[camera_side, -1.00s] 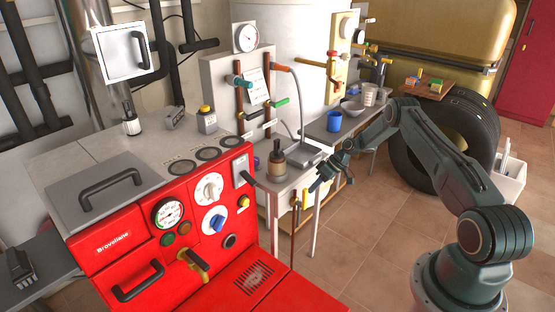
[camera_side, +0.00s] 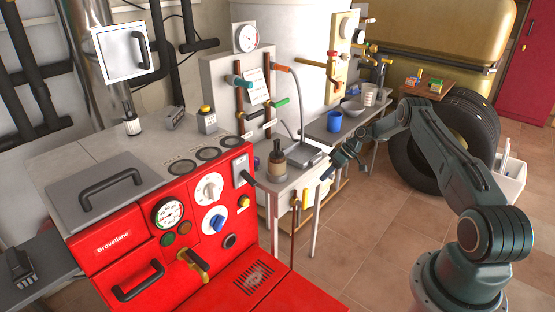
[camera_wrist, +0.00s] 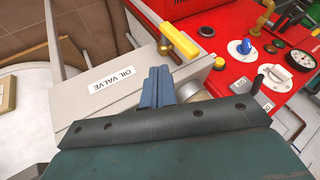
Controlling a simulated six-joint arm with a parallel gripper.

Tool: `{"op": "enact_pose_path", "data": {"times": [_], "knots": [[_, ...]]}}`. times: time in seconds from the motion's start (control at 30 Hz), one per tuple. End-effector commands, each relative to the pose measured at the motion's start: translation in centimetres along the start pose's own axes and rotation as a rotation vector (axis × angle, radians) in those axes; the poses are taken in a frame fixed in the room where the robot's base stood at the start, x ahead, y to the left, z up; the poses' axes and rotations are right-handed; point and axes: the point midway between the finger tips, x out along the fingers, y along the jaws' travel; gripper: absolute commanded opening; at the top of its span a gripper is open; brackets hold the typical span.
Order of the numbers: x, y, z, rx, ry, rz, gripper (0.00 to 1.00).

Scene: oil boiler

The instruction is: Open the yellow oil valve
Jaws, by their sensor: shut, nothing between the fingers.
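The yellow oil valve handle (camera_wrist: 179,40) is a short bar at the far edge of a grey box (camera_wrist: 70,132) labelled "OIL VALVE" in the wrist view. In the side view the yellow handle (camera_side: 305,199) shows small and upright below the edge of the grey bench. My gripper (camera_wrist: 157,72) is shut and empty, its blue-grey fingers together in front of the box. The handle lies just beyond the fingertips in the wrist picture; a gap cannot be judged there. In the side view my gripper (camera_side: 326,176) is up and right of the handle, apart from it.
The red boiler (camera_side: 120,245) stands left of the valve, with dials and knobs. The grey bench (camera_side: 275,187) holds an oil can (camera_side: 277,160). A second bench with a blue cup (camera_side: 334,121) is behind my gripper.

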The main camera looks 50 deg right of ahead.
Motion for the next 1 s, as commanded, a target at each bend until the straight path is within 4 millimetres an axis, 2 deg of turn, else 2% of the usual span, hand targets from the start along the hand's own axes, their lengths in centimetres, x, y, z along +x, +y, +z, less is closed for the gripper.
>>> {"op": "enact_pose_path", "data": {"times": [0.2, 0.4, 0.77, 1.0], "knots": [[-3.5, -0.3, -0.1, 0.0, 0.001, 0.002, 0.0], [-5.5, -0.6, -0.1, 0.0, 0.001, 0.0, 0.0], [-6.2, -0.8, -0.2, 0.0, -0.001, 0.001, 0.0], [-7.2, -2.5, -2.1, -0.006, -0.018, 0.02, 0.0]]}}
